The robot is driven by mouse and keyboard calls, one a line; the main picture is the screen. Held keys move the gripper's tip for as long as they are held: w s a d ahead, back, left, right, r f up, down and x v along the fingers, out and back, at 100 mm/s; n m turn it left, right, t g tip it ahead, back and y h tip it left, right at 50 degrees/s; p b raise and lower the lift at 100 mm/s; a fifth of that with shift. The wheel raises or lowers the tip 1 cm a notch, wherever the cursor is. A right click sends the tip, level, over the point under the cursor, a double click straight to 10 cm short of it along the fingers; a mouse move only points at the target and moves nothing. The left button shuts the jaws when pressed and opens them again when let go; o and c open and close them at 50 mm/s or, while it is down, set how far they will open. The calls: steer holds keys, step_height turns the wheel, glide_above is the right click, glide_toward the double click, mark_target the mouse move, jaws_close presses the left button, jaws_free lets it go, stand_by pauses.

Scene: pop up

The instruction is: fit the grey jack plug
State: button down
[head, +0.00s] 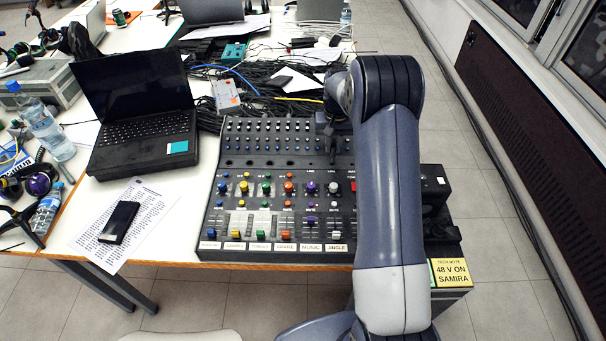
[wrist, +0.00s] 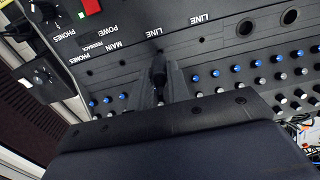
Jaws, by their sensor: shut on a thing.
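My gripper (head: 330,148) reaches down over the back right part of the black mixer (head: 212,222), close above its panel. In the wrist view my gripper (wrist: 160,82) is shut on a dark, slim thing that looks like the jack plug (wrist: 158,66). The plug's tip points at the panel beside a "LINE" label, in line with the row of round sockets. Two open sockets (wrist: 245,28) (wrist: 291,16) show to the right of it. I cannot tell whether the tip is inside a socket or just above it. The fingers hide most of the plug.
Blue and white knobs (wrist: 215,74) stand close around the fingers. A red button (wrist: 91,7) is at the upper left of the wrist view. A laptop (head: 140,128), cables (head: 280,95) and a phone (head: 119,222) lie to the left and behind. My arm hides the mixer's right side.

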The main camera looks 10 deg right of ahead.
mark_target(332, 156)
steer(key=shift+f+b, duration=1.1)
steer(key=shift+f, duration=0.7)
steer(key=c, duration=1.3)
jaws_free()
step_height(332, 156, up, 11)
steer(key=shift+f+b, duration=0.15)
steer(key=shift+b, duration=0.3)
steer(key=shift+f, duration=0.1)
